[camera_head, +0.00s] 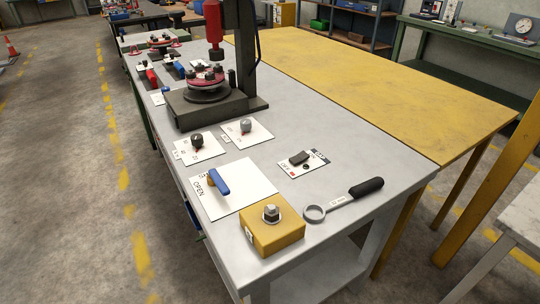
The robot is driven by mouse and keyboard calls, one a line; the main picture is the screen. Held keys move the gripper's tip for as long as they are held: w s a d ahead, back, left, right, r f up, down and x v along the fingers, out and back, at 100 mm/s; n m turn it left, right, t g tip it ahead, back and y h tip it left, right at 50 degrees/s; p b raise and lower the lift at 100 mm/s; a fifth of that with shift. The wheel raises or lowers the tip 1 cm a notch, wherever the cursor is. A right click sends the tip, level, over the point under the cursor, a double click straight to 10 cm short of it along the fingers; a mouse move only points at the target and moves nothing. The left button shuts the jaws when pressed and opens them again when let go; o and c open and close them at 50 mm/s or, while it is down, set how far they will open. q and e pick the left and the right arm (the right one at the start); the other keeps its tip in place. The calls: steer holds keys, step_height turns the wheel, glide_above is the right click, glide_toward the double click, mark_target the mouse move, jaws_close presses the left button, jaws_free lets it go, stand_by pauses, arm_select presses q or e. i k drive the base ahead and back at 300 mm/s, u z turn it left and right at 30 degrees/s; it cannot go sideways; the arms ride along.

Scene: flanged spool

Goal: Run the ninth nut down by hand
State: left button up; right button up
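A dark red flanged piece (206,77) with dark bolts or nuts on top sits on a round dark base under the press. The single nuts there are too small to tell apart or to judge how far down they sit. A large steel nut on a stud (271,213) stands upright on a yellow block (262,236) at the near end of the grey table. Neither of my grippers is in view.
The black press (243,50) with a red head stands on the grey table (345,160). White cards with a blue lever (219,182), two knobs and a black switch (299,157) lie nearer. A yellow-topped table (385,90) adjoins on the right and is clear.

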mark_target(271, 215)
steer(key=z, duration=2)
steer(key=k, duration=1.05)
steer(key=u, duration=1.35)
steer(key=i, duration=0.45)
steer(key=z, duration=0.15)
